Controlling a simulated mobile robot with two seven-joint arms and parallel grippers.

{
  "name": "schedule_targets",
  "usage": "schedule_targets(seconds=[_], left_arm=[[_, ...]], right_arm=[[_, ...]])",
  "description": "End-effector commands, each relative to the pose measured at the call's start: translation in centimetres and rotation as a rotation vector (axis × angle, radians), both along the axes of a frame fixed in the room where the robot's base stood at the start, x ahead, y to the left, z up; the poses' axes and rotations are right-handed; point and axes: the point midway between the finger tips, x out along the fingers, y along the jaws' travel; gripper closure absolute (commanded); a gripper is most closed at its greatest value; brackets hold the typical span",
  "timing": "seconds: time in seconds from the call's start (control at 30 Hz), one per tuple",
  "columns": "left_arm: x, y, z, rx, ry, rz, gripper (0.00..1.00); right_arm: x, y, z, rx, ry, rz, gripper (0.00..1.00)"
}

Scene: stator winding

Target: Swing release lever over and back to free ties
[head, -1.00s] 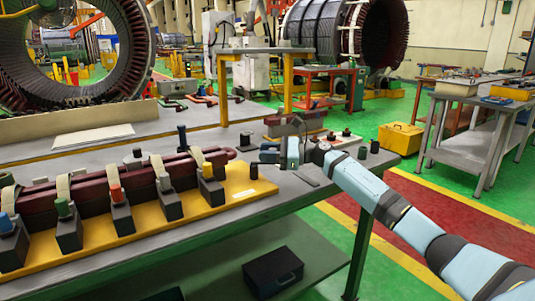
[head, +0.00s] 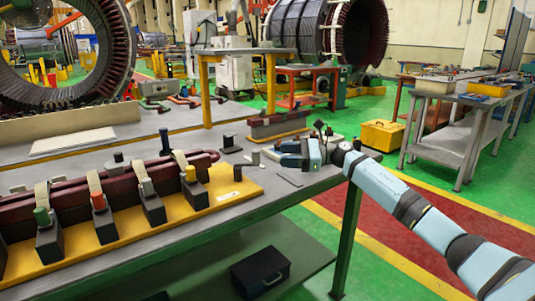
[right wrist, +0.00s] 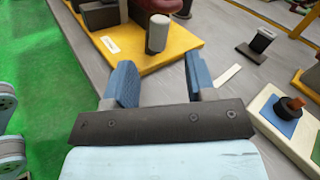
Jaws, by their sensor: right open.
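A long dark red coil bar (head: 70,197) lies on a yellow base plate (head: 222,200). Beige straps (head: 96,184) cross it at dark clamp blocks (head: 152,207) with green, red, grey and yellow caps. I cannot tell which part is the release lever. A short grey cylinder (head: 237,173) stands on the plate's right end; one also shows in the right wrist view (right wrist: 157,34). My right gripper (head: 281,152) is over the bench, right of the plate. In the right wrist view its blue fingers (right wrist: 158,65) are apart with nothing between them. My left gripper is out of view.
A pale board with coloured pads and a knob (right wrist: 290,108) lies beside my right gripper. A black case (head: 262,272) sits on the lower shelf.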

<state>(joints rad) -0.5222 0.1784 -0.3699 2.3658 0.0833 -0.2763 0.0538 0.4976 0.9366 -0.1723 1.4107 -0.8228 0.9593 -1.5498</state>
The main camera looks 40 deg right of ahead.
Motion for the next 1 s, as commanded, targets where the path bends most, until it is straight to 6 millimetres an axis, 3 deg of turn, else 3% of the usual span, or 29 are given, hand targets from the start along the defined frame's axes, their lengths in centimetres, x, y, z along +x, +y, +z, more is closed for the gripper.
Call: schedule_targets(seconds=[0.27, 1.0], left_arm=[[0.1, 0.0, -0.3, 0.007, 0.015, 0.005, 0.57], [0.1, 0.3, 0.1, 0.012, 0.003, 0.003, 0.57]], right_arm=[[-1.7, -2.2, 0.0, -0.001, 0.001, 0.000, 0.49], [-1.8, -2.3, 0.0, 0.000, 0.000, -0.001, 0.49]])
